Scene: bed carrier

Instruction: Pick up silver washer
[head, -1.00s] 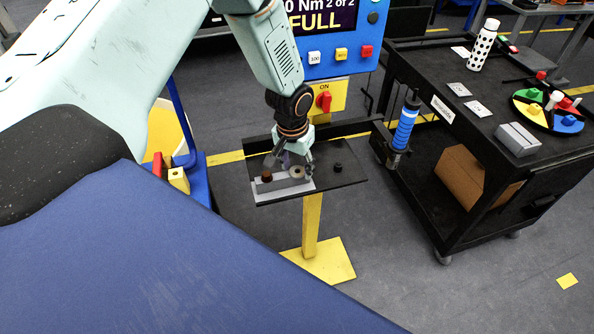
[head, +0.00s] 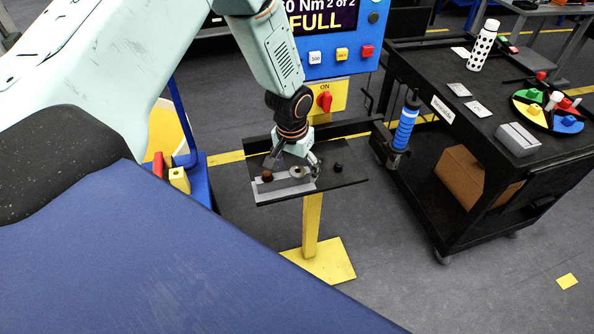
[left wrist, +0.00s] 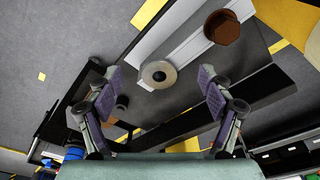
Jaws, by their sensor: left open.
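The silver washer (left wrist: 158,74) is a ring with a dark hole, lying on a light grey block (left wrist: 190,47) in the left wrist view. In the head view the washer (head: 297,172) shows just below my left gripper (head: 294,167). My left gripper is open and empty. In the left wrist view its two purple-padded fingers (left wrist: 160,82) stand apart on either side of the washer, nearer the camera. Whether a finger touches it cannot be told. My right gripper is not in view.
A brown hexagonal piece (left wrist: 222,27) sits on the block beside the washer. A small black knob (head: 338,167) stands on the black tray (head: 350,178). Behind is a blue control panel (head: 340,55). A black cart (head: 470,125) stands right; a blue bed surface (head: 130,250) fills the front left.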

